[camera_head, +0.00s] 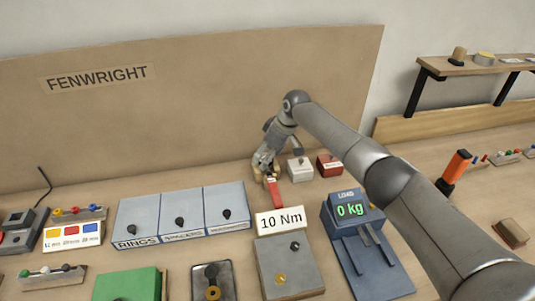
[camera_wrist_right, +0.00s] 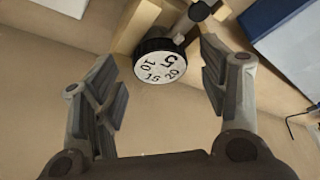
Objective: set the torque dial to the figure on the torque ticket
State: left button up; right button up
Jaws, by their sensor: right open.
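The torque ticket (camera_head: 279,221) is a white card reading "10 Nm", standing behind a grey box on the bench. The torque dial (camera_wrist_right: 163,68) shows in the right wrist view as a white round face with a black rim, marked 5, 10, 15 and 20. The 5 is at its upper right and the 10 at its left. I cannot make out a pointer mark. My right gripper (camera_wrist_right: 158,60) is open, its fingers either side of the dial with gaps. In the head view the right gripper (camera_head: 264,163) hides the dial. My left gripper is not in view.
A red handle (camera_head: 273,194) lies just in front of the right gripper. White (camera_head: 300,169) and red (camera_head: 329,165) boxes stand close to its right. Blue bins (camera_head: 181,215) are at left, and a blue scale (camera_head: 365,250) reading "0 kg" stands at right. A tall board (camera_head: 200,120) is behind.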

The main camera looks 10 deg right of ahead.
jog(key=shift+w+a+f, duration=0.1)
jog(key=shift+f, duration=0.15)
jog(key=shift+c, duration=0.2)
